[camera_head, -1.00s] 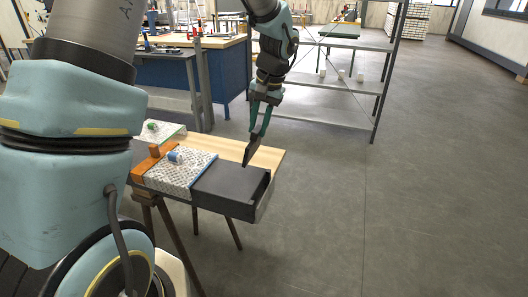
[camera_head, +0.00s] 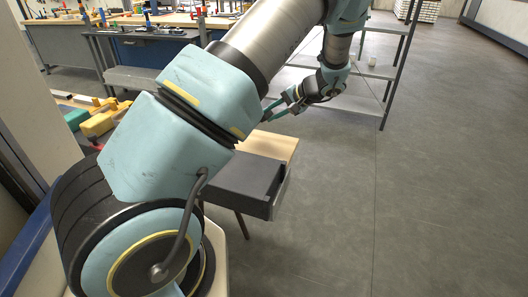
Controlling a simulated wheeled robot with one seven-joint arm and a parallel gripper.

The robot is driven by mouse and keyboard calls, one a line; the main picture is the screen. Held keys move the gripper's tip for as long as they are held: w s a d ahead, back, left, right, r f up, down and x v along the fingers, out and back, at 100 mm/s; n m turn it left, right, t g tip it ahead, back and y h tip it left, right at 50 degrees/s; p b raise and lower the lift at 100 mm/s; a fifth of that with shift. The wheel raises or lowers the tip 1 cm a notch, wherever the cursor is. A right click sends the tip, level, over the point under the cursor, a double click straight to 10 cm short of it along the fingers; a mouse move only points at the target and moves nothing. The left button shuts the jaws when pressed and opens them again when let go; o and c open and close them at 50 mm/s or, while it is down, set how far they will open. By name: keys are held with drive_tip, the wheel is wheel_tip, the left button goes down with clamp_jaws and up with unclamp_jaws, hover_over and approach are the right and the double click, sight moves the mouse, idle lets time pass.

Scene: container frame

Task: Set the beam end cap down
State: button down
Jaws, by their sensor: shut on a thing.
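My gripper (camera_head: 279,109) is up above the far edge of a small wooden table (camera_head: 275,146), its teal fingers pointing left and shut on the beam end cap. The cap itself is hidden behind my upper arm, so its tilt cannot be seen. A dark grey, box-like piece (camera_head: 243,182) lies on the table, below and nearer than the gripper, with a raised rim at its right end. My arm hides the left part of the table.
A grey metal shelf (camera_head: 380,72) stands behind the gripper. Workbenches with tools, one with a blue cabinet (camera_head: 150,60), stand at the back left. Yellow and green blocks (camera_head: 97,124) lie at the left. The floor on the right is clear.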

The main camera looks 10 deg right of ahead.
wheel_tip(320, 180, down, 9)
drive_tip(key=b, duration=0.5)
drive_tip(key=shift+r, duration=0.1)
drive_tip(key=c, duration=0.9)
unclamp_jaws()
drive_tip(key=shift+o, duration=0.2)
drive_tip(key=p+v, duration=0.2)
drive_tip(key=v, duration=0.6)
drive_tip(key=shift+r, duration=0.1)
